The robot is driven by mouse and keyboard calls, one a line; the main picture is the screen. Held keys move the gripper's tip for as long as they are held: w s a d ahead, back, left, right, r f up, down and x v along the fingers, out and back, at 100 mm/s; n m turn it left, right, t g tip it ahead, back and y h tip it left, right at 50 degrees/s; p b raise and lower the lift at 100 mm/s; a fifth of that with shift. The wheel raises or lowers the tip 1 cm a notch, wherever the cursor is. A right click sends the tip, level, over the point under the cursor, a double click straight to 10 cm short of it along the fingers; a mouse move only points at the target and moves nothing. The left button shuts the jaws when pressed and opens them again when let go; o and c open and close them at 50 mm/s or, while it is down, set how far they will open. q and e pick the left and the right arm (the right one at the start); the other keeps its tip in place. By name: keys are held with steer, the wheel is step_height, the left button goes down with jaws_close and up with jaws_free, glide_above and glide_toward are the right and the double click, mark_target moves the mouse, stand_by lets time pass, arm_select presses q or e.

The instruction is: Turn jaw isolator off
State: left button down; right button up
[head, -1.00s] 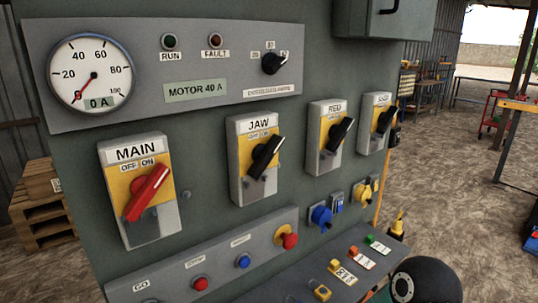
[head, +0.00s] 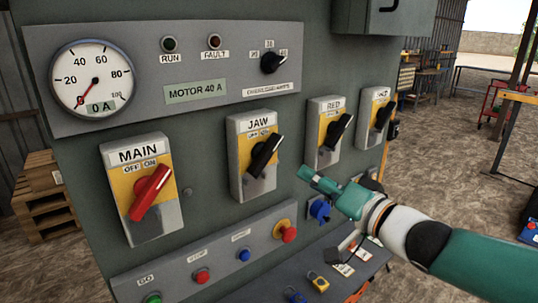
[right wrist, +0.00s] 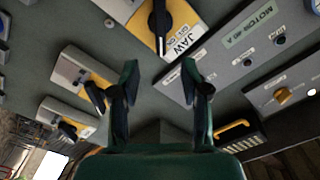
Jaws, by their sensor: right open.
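The JAW isolator (head: 240,188) is a grey box with a yellow plate, mounted on the green panel. Its black handle (head: 264,157) slants up to the right, toward the ON mark. My right gripper (head: 318,180) is just right of and slightly below the JAW box, apart from it. In the right wrist view, my right gripper (right wrist: 160,76) has its two fingers spread with nothing between them. The JAW isolator's yellow plate (right wrist: 182,16) and black handle (right wrist: 158,24) show at the top there, beyond the fingertips. My left gripper is not in view.
The MAIN isolator (head: 170,222) with a red handle is left of JAW. Two more isolators with black handles (head: 338,130) (head: 384,114) are to the right. A push-button strip (head: 215,258) runs below, with a shelf of padlocks (head: 317,281) and tags beneath.

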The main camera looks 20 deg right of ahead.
mark_target(270, 156)
steer(key=p+x, duration=0.1)
steer(key=x, duration=1.4)
steer(key=shift+f, duration=0.1)
